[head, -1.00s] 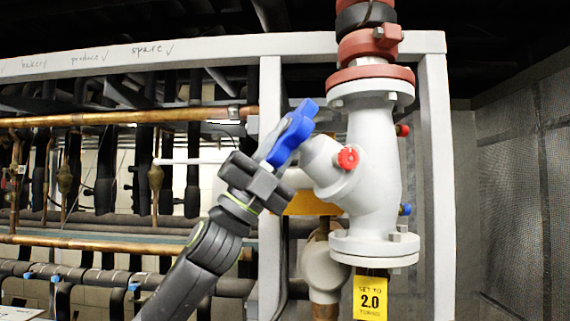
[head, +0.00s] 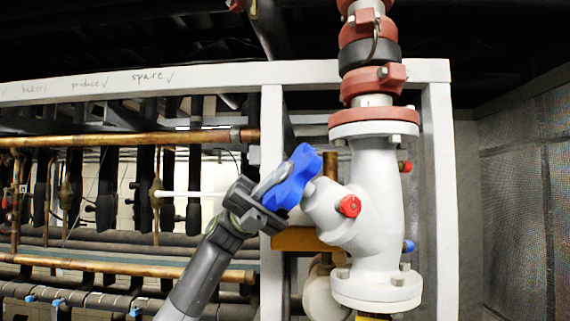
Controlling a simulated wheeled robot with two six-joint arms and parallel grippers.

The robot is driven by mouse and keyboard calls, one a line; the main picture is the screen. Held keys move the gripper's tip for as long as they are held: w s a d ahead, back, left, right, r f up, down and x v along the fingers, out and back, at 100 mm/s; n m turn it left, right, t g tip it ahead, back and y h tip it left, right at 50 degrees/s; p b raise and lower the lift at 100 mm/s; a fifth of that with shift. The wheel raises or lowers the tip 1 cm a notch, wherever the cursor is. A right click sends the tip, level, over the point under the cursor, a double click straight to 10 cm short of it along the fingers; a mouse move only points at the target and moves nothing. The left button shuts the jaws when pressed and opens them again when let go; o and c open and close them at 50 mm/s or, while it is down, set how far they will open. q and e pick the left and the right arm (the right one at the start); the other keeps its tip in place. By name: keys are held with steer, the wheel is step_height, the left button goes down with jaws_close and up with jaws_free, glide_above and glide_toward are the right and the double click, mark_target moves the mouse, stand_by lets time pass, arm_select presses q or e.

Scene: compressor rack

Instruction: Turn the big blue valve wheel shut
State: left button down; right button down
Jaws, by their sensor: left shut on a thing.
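The big blue valve wheel (head: 293,178) sits on the angled side branch of the white valve body (head: 374,195), in the middle of the head view. It is seen nearly edge-on and tilted. My left gripper (head: 258,203) reaches up from below and is shut on the blue wheel at its lower left side. The fingers hide part of the rim, and the wheel's stem is mostly hidden behind the wheel. My right gripper is not in view.
A red knob (head: 349,206) sits on the valve body close right of the wheel. A grey frame post (head: 271,150) stands just behind the wheel, and another post (head: 440,200) stands to the right. Copper pipes (head: 120,138) and dark insulated pipes run at the left.

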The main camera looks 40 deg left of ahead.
arm_select(q)
steer(key=shift+w+a+r+m+g+y+p, duration=0.15)
steer(key=shift+r+m+g+y+p, duration=0.15)
steer(key=shift+m+g+y+p, duration=0.6)
steer(key=shift+f, duration=0.1)
steer(key=c, duration=1.3)
jaws_free()
steer(key=shift+f, duration=0.1)
